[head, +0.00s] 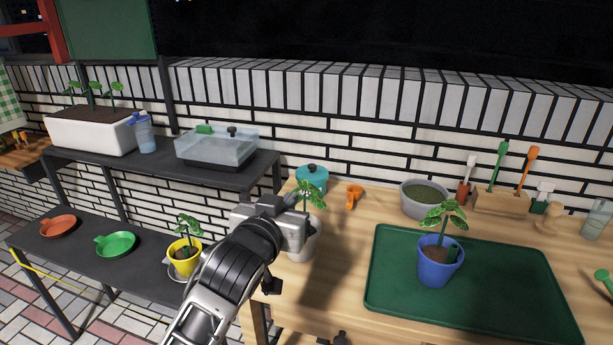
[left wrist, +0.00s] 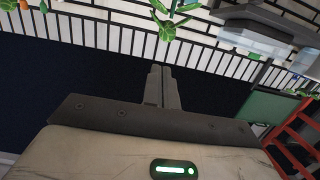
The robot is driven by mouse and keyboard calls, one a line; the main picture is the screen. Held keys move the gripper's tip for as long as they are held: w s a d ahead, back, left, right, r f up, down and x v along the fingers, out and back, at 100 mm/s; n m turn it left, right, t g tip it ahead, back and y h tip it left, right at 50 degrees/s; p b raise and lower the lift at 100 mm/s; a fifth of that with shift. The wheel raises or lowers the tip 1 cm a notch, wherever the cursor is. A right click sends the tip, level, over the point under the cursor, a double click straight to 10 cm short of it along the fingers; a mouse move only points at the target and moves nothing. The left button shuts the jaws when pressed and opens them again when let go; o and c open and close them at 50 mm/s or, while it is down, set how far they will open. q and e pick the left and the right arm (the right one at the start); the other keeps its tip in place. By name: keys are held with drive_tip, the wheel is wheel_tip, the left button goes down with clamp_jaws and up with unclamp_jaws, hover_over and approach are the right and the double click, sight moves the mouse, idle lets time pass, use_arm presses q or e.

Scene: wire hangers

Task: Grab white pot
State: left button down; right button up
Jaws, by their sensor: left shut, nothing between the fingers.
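The white pot (head: 303,244) holds a small green-leaved plant (head: 311,194) and stands near the left end of the wooden table. My left gripper (head: 303,205) is in front of it in the head view and hides much of the pot. In the left wrist view, the two fingers of my left gripper (left wrist: 162,88) are together, with nothing between them. Green leaves (left wrist: 166,28) show beyond the fingertips there; I cannot tell which plant they belong to. My right gripper is not in view.
A blue pot (head: 436,267) with a plant stands on a green mat (head: 510,275). A teal lidded pot (head: 312,177), an orange item (head: 354,196) and a grey bowl (head: 424,199) stand behind. A yellow pot (head: 184,257) stands on the dark lower shelf (head: 75,260) to the left.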

sight(306, 180)
use_arm(q)
drive_tip(key=x, duration=0.8)
drive_tip(key=r+x, duration=0.1)
drive_tip(key=x, duration=0.2)
drive_tip(key=shift+w+d+f, duration=0.1)
drive_tip(key=shift+w+d, duration=0.05)
drive_tip(key=shift+w, duration=0.3)
drive_tip(key=shift+f, duration=0.4)
drive_tip(key=shift+f, duration=0.1)
